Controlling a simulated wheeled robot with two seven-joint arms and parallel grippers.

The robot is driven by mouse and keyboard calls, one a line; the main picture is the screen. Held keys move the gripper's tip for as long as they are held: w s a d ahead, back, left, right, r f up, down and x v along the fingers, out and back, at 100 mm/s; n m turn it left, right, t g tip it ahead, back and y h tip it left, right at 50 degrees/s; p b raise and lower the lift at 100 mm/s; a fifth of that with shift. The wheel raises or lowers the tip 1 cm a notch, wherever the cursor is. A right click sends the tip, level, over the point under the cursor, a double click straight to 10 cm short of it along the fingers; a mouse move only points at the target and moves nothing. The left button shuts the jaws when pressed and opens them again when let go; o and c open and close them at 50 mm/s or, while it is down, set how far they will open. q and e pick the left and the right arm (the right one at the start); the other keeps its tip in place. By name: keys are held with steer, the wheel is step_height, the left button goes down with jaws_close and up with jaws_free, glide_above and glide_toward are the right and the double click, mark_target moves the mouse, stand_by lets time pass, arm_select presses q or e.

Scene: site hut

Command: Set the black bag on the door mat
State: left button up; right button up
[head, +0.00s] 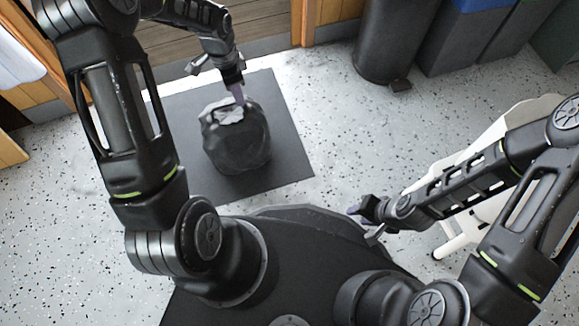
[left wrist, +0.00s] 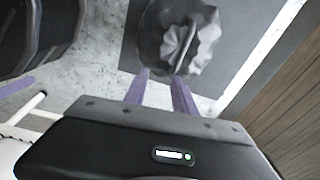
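The black bag (head: 236,142), with a crumpled grey gathered top, sits upright on the dark grey door mat (head: 290,155), near its middle. My left gripper (head: 238,95) is over the mat at the far side of the bag's top. In the left wrist view its two purple fingers (left wrist: 160,88) stand apart, with nothing clearly held between them. The bag's gathered top (left wrist: 182,45) shows just beyond the fingertips there; I cannot tell whether they touch it. My right gripper (head: 366,216) is away from the mat, over the floor at the right, with its fingers apart and empty.
Dark bins (head: 395,40) and a blue-topped bin (head: 470,35) stand along the back right. A white chair-like thing (head: 455,240) is at the right, beneath my right arm. A wooden door panel (head: 265,25) is behind the mat.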

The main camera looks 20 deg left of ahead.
arm_select(q)
steer(key=s+d+f+n+h, duration=0.1)
steer(key=s+d+f+n, duration=0.25)
steer(key=d+f, duration=0.35)
steer(key=s+d+f+n+h, duration=0.15)
steer(key=s+d+f, duration=0.3)
steer(key=d, duration=0.55)
steer(key=s+d+f+n+t, duration=0.1)
steer(key=s+d+f+n, duration=0.2)
steer(key=s+d+n, duration=0.3)
steer(key=s, duration=0.4)
steer(key=shift+d+n, duration=0.3)
steer(key=shift+n, duration=0.1)
steer(key=shift+h, duration=0.25)
